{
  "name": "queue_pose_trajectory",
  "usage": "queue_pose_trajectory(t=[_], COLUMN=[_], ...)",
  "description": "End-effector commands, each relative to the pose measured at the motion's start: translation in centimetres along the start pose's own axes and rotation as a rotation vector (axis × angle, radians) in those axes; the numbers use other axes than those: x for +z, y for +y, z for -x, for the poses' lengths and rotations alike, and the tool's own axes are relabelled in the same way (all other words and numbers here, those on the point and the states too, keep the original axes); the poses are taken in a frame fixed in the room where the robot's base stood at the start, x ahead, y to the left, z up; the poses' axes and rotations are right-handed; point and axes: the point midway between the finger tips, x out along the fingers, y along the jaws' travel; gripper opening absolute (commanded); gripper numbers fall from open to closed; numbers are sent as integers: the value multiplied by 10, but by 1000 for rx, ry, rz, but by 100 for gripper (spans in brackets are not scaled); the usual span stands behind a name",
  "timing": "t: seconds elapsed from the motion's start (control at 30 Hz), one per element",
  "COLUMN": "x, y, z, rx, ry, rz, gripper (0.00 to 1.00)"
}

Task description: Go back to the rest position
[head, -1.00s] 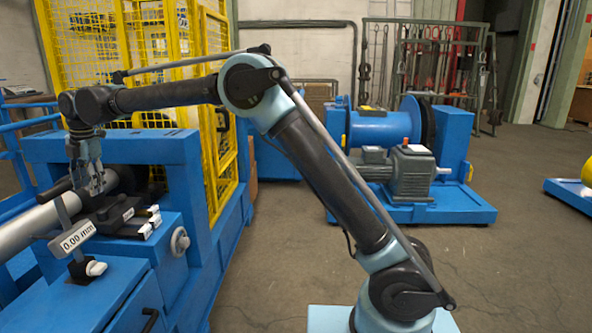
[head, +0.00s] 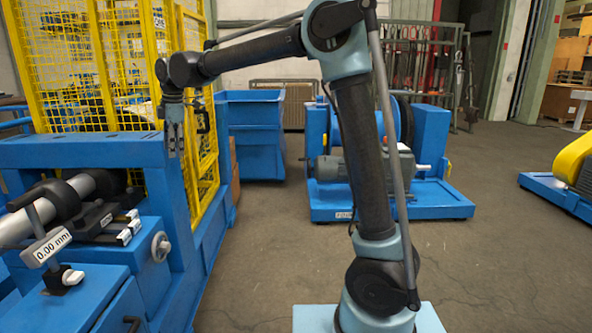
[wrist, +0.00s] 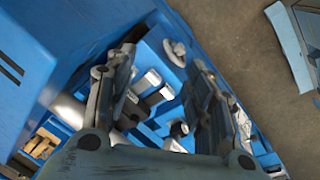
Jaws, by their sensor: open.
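My gripper (head: 174,150) hangs pointing down in the head view, in front of the yellow mesh cage and above the right end of the blue machine bench (head: 80,150). It is empty. In the wrist view its two fingers (wrist: 165,95) are spread apart, with the bench and its fittings showing below between them. My arm reaches left from its pale base, with the elbow raised high.
A grey shaft (head: 45,208) lies in black clamps on the bench, beside a gauge plate (head: 46,246) reading 0.00 mm. A blue bin (head: 255,135) and a blue motor skid (head: 395,205) stand behind. The floor (head: 260,270) between bench and base is clear.

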Motion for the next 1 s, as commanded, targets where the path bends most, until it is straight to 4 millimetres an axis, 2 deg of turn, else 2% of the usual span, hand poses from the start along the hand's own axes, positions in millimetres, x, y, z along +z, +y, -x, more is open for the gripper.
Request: queue_pose_trajectory(t=[0.03,0.2,0.37,0.5,0.8,1.0], x=[27,101,162,210,291,328], y=[-9,-42,-82,-123,-221,-292], z=[7,23,33,39,38,27], rx=[3,12,22,33,59,80], ry=[-6,-23,-37,-50,-74,-89], rz=[-62,-263,-452,-618,-970,-1205], gripper=[49,49,49,49,49,49])
